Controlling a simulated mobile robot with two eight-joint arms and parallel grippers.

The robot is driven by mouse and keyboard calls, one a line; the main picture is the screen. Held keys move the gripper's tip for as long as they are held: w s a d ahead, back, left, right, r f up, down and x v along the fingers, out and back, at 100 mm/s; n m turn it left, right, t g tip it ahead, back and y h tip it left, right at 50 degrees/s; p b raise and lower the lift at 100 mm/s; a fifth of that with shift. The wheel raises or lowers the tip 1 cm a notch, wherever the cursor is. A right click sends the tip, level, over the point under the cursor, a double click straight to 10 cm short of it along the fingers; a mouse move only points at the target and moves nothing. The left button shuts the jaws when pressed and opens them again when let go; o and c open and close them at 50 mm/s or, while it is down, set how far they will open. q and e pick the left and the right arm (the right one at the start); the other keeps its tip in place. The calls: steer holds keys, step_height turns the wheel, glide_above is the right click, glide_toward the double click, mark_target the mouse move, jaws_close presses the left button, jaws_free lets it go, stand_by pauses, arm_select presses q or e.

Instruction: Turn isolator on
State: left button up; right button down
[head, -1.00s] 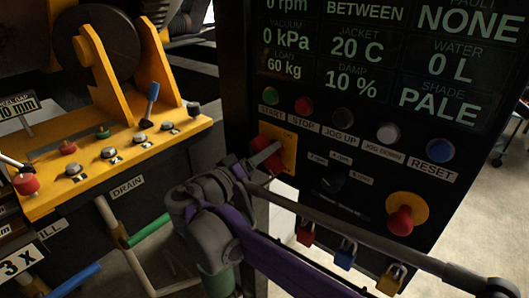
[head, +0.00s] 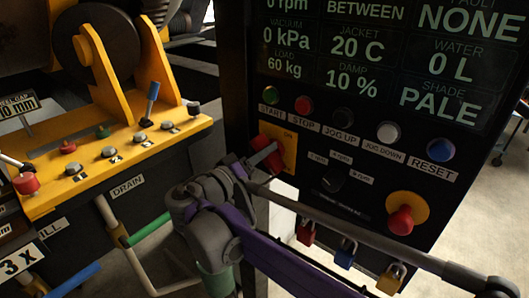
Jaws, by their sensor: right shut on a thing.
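The isolator is a red rotary handle (head: 262,144) on a yellow plate (head: 289,151), at the left edge of the dark control panel. The plate has a small ON mark near its top right. My right gripper (head: 262,158) is at the handle, shut on it, with the purple and grey arm reaching in from the lower right. The gripper and wrist hide part of the handle and the lower left of the plate, so its exact angle is hard to tell. My left gripper is not in view.
START, STOP, jog and RESET buttons (head: 440,150) run above the isolator. A black selector (head: 333,180) and a red emergency knob (head: 400,221) sit to its right. Several padlocks (head: 346,253) hang below. A yellow valve bench (head: 110,150) stands at left.

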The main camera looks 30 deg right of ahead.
steer(key=n, duration=0.4)
steer(key=shift+f, duration=0.1)
steer(key=n, duration=0.4)
steer(key=shift+w+f+n+p, duration=0.1)
steer(key=shift+f+n+p, duration=0.05)
steer(key=shift+n+p, duration=0.15)
steer(key=n, duration=0.4)
steer(key=shift+f+n, duration=0.2)
steer(key=shift+n, duration=0.1)
steer(key=n, duration=0.4)
steer(key=shift+b, duration=0.35)
steer(key=shift+n, duration=0.4)
steer(key=c, duration=0.6)
jaws_free()
steer(key=shift+c, duration=0.2)
